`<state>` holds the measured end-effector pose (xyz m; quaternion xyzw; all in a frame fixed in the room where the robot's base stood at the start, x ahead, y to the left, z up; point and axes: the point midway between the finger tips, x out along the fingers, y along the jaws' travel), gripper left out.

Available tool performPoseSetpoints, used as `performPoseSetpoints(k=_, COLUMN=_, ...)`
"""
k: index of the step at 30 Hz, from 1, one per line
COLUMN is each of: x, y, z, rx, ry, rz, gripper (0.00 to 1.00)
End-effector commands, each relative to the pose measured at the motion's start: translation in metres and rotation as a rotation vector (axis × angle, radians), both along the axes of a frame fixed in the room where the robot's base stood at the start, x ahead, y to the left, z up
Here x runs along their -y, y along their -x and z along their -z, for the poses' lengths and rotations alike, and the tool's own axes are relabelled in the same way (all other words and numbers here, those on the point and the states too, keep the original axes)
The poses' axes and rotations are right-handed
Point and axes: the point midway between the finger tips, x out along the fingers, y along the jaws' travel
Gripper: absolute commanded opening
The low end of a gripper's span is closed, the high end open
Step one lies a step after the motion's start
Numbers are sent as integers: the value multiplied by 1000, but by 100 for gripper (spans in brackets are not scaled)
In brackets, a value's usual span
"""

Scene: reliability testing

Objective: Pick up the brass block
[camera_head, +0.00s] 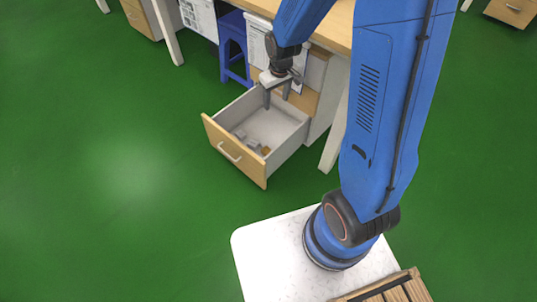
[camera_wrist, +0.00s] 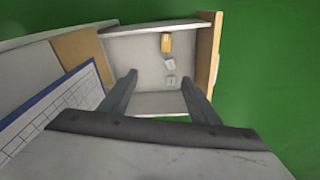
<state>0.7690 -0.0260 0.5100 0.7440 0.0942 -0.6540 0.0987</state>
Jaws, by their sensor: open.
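The brass block (camera_wrist: 166,42) is a small yellow-orange block lying in the open drawer, near the drawer's far side wall in the wrist view. In the head view the brass block (camera_head: 265,150) shows small, near the drawer's front panel. My gripper (camera_head: 276,103) is open and empty above the back part of the drawer. In the wrist view my gripper's two fingers (camera_wrist: 163,84) are spread wide, with the block beyond them and apart from them. The drawer (camera_head: 235,149) is pulled out, with a wooden front and a handle.
Two small pale grey blocks, one (camera_wrist: 169,63) nearer the brass block and one (camera_wrist: 171,80) nearer my gripper, lie in a row with it. The desk (camera_head: 335,25) overhangs behind the drawer. A blue stool (camera_head: 232,45) stands under it. Green floor is clear in front.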

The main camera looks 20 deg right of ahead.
Motion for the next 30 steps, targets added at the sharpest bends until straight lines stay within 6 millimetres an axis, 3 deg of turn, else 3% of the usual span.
performPoseSetpoints(k=1, x=-2, y=-4, z=16, rx=-15, ry=2, rz=-9, gripper=56)
performPoseSetpoints(k=9, x=-12, y=-21, z=92, rx=-63, ry=9, rz=-55, gripper=56)
performPoseSetpoints(k=18, x=-20, y=-27, z=175, rx=-110, ry=16, rz=-101, gripper=56)
performPoseSetpoints(k=22, x=-22, y=-27, z=197, rx=-121, ry=18, rz=-114, gripper=56)
performPoseSetpoints(k=30, x=-23, y=-26, z=218, rx=-128, ry=18, rz=-121, gripper=56)
